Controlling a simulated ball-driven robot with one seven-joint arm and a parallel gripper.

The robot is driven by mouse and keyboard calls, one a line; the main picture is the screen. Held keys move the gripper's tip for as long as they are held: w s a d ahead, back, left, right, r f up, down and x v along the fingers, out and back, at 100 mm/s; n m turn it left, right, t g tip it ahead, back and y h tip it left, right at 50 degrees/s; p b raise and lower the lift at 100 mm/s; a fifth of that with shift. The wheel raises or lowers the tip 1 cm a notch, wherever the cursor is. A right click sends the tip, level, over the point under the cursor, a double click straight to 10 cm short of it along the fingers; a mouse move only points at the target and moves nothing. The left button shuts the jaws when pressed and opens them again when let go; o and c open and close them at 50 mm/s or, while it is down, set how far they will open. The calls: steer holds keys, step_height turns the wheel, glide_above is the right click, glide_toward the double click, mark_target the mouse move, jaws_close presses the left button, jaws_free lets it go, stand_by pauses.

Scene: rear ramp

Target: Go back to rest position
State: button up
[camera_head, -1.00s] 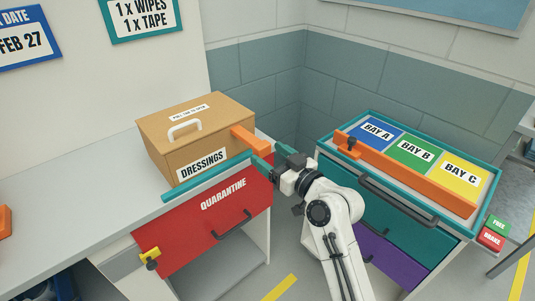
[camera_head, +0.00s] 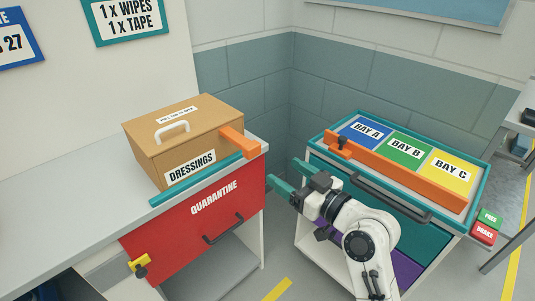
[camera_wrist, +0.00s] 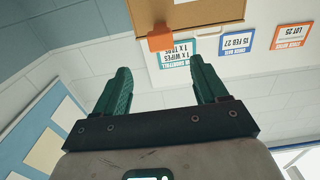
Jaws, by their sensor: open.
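My gripper (camera_head: 289,178) is open and empty in the head view, in the gap between the red quarantine unit and the bay cart. Its two teal fingers (camera_wrist: 158,88) stand apart in the wrist view with nothing between them. The dressings box (camera_head: 188,133), tan with a white handle and an orange part at its right side, sits on the counter to the left of my gripper. The red quarantine drawer front (camera_head: 190,232) is below the box. My gripper touches neither of them.
The bay cart (camera_head: 486,186) stands right, with a teal rim and an orange bar (camera_head: 400,175) before bays A, B and C. The grey counter (camera_head: 60,195) is bare at left. Tiled walls close the back.

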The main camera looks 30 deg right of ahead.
steer(key=s+a+f+m+g+h, duration=0.1)
steer(key=s+a+f+g+h, duration=0.1)
steer(key=s+f+g, duration=0.95)
steer(key=s+d+f+m+g+h, duration=0.1)
steer(key=s+d+f+g+h, duration=0.1)
steer(key=s+f, duration=0.4)
steer(key=s+d+f+m+g+h, duration=0.1)
steer(key=s+f, duration=0.6)
steer(key=s, duration=0.7)
steer(key=shift+s+d+f+m+g+h, duration=0.35)
steer(key=shift+d+m+g, duration=0.2)
steer(key=shift+g, duration=0.3)
steer(key=shift+w+r, duration=0.1)
stand_by(0.3)
